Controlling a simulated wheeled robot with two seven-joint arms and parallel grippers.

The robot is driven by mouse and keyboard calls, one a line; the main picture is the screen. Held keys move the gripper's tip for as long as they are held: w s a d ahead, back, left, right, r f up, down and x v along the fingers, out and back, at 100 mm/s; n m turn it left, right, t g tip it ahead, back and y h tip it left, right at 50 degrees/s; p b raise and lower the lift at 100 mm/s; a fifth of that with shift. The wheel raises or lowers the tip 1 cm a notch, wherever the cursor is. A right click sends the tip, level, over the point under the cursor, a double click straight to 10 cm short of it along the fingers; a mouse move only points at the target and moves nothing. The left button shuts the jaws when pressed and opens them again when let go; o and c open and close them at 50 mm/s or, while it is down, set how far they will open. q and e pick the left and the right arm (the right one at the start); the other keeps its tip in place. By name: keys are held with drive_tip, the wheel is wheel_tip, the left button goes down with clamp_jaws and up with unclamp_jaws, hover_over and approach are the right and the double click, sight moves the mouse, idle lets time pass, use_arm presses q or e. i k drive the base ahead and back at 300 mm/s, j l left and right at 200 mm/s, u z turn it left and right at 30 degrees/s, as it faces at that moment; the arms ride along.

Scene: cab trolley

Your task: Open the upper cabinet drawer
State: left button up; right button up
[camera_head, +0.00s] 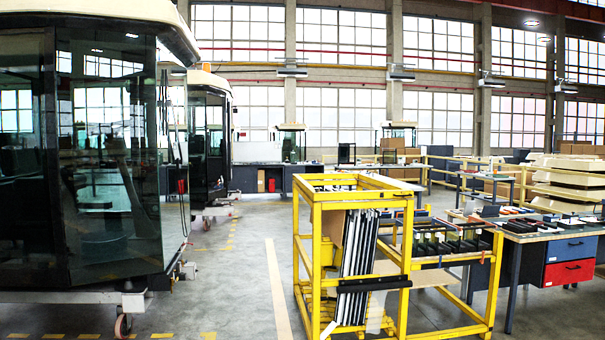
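The cabinet hangs under the workbench at the right edge. Its upper drawer (571,249) has a blue front and looks shut. Directly below it is a red lower drawer (569,272), which also looks shut. The handles are too small to make out clearly. Neither of my grippers is in view.
The workbench (536,236) carries several small items. A yellow rack (316,250) holding panels stands left of it, close to the bench. A large glazed cab (105,150) on a wheeled trolley fills the left. The grey floor (235,290) between cab and rack is clear.

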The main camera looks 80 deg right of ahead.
sight(290, 170)
drive_tip(key=z, duration=2.8)
drive_tip(key=i+u, duration=0.25)
drive_tip(key=i, duration=2.8)
drive_tip(key=i+u, duration=0.1)
drive_tip(key=i, duration=0.55)
drive_tip(key=i+u, duration=0.1)
drive_tip(key=i, duration=0.55)
drive_tip(key=i+u, duration=0.15)
drive_tip(key=i, duration=0.45)
drive_tip(key=i+l+u, duration=0.1)
drive_tip(key=i, duration=0.55)
drive_tip(key=i+l+z, duration=0.2)
drive_tip(key=i, duration=0.65)
drive_tip(key=i+j+z, duration=0.2)
drive_tip(key=i, duration=0.65)
drive_tip(key=i+z, duration=0.15)
drive_tip(key=i, duration=0.7)
drive_tip(key=i+z, duration=0.1)
drive_tip(key=i, duration=1.2)
drive_tip(key=i+z, duration=0.15)
drive_tip(key=i, duration=1.15)
drive_tip(key=i+z, duration=0.1)
drive_tip(key=i, duration=0.45)
drive_tip(key=i+j+z, duration=0.1)
drive_tip(key=i, duration=0.45)
drive_tip(key=i+j+z, duration=0.1)
drive_tip(key=i, duration=0.4)
drive_tip(key=i+j+z, duration=0.1)
drive_tip(key=i+j, duration=0.2)
drive_tip(key=i, duration=0.25)
